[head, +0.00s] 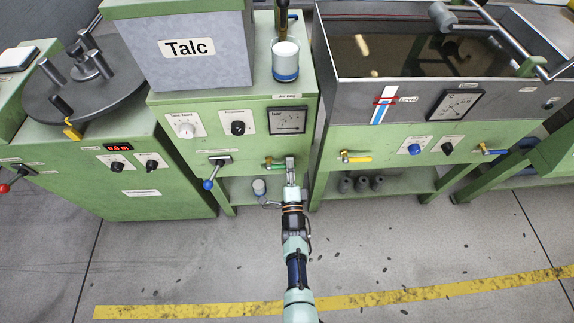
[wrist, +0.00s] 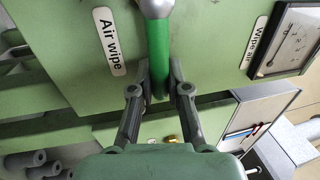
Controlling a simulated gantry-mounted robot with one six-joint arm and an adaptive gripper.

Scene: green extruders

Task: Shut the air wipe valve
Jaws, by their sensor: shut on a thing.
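The air wipe valve has a green lever handle (wrist: 158,45) on a silver body (wrist: 155,8), beside its "Air wipe" label in the wrist view. The handle lies parallel to the label's text. In the head view the valve's green handle (head: 274,166) lies roughly level on the front of the middle green machine, partly hidden by my gripper (head: 290,165). In the wrist view my gripper (wrist: 160,78) has a finger on each side of the handle's free end and is shut on it.
A "Wipe air" gauge (wrist: 285,40) sits close to the valve; it also shows in the head view (head: 287,120). A blue-knobbed lever (head: 216,170) is to the left. A yellow-handled valve (head: 354,158) is on the water tank (head: 400,100) to the right. The floor in front is clear.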

